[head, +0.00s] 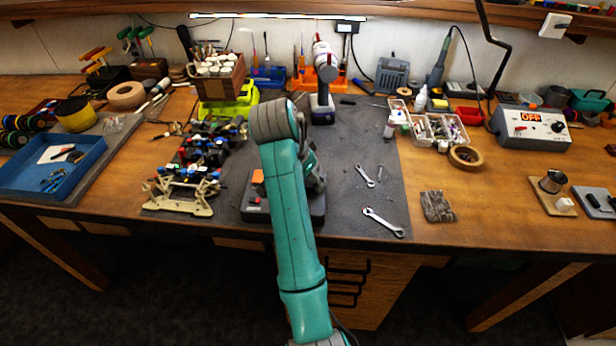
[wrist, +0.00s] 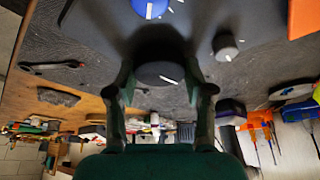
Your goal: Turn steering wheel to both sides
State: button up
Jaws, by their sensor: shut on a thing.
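A dark round knob (wrist: 158,74) with a white pointer mark, which I take as the steering wheel, sits between the two fingers of my gripper (wrist: 160,82) in the wrist view. The fingers are shut on it from both sides. The knob belongs to a dark control box (head: 254,212), which the head view shows at the front of the grey mat, partly hidden by my arm. A racecar chassis (head: 182,190) with blue and red parts stands left of the box.
The box also bears a blue knob (wrist: 150,8), a grey knob (wrist: 225,46) and an orange part (head: 258,177). Two wrenches (head: 383,222) lie on the mat to the right. A blue tray (head: 88,155) is at far left.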

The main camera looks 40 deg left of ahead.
jog(key=n+y, duration=0.1)
jog(key=n, duration=0.3)
jog(key=shift+d+y, duration=0.1)
jog(key=shift+y, duration=0.3)
jog(key=shift+n+g+y, duration=0.4)
jog(key=shift+n+y, duration=0.2)
jog(key=shift+n, duration=1.1)
jog(key=o, duration=1.2)
jog(key=shift+c, duration=0.2)
